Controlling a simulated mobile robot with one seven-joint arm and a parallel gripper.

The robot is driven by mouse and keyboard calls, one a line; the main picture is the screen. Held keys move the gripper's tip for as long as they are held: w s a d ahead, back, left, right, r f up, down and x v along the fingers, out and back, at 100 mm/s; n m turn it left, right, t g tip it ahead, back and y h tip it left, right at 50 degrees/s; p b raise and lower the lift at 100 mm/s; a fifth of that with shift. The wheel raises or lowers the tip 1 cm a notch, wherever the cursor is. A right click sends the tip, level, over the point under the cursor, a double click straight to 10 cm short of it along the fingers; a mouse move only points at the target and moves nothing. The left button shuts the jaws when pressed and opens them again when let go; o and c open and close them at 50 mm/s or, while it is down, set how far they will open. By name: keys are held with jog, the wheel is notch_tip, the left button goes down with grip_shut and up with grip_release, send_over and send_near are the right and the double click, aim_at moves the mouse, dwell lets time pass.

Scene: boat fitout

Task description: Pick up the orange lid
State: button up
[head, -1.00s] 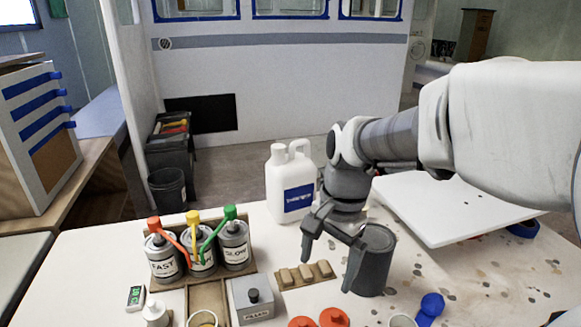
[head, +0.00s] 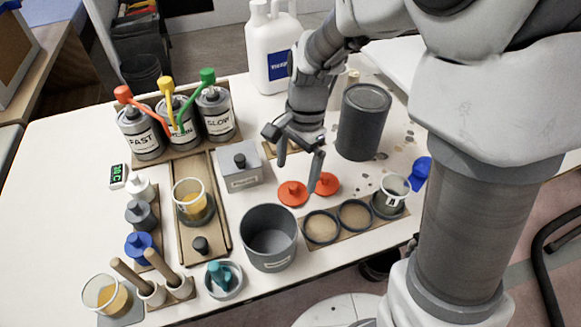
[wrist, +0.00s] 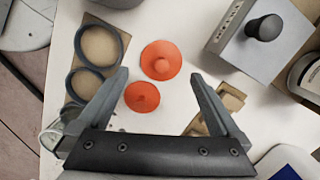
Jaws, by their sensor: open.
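Two orange lids, each a flat disc with a raised knob, lie on the white table. The larger-looking lid (head: 292,194) is on the left in the head view, and the smaller lid (head: 328,184) is just right of it. In the wrist view the larger lid (wrist: 161,60) is at the upper middle, near the line between the fingertips. The smaller lid (wrist: 141,97) is between the fingers, nearer the palm. My gripper (head: 298,174) is open and empty above the lids, pointing down; its two fingers also show in the wrist view (wrist: 160,76).
A grey box with a black knob (head: 240,165) stands left of the lids, and a dark grey can (head: 364,122) behind right. A grey pot (head: 269,238) and a board with round rings (head: 338,232) are in front. A white jug (head: 273,45) stands behind.

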aim_at(293, 185)
jog(key=shift+s+a+f+b, duration=0.1)
jog(key=shift+a+f+b, duration=0.1)
jog(key=shift+f+b, duration=0.85)
jog(key=shift+a+f+b, duration=0.2)
jog(key=shift+f+b, duration=0.1)
jog(key=shift+f, duration=1.3)
jog(key=shift+c, duration=0.3)
jog(key=c, duration=1)
jog(key=shift+r, duration=0.1)
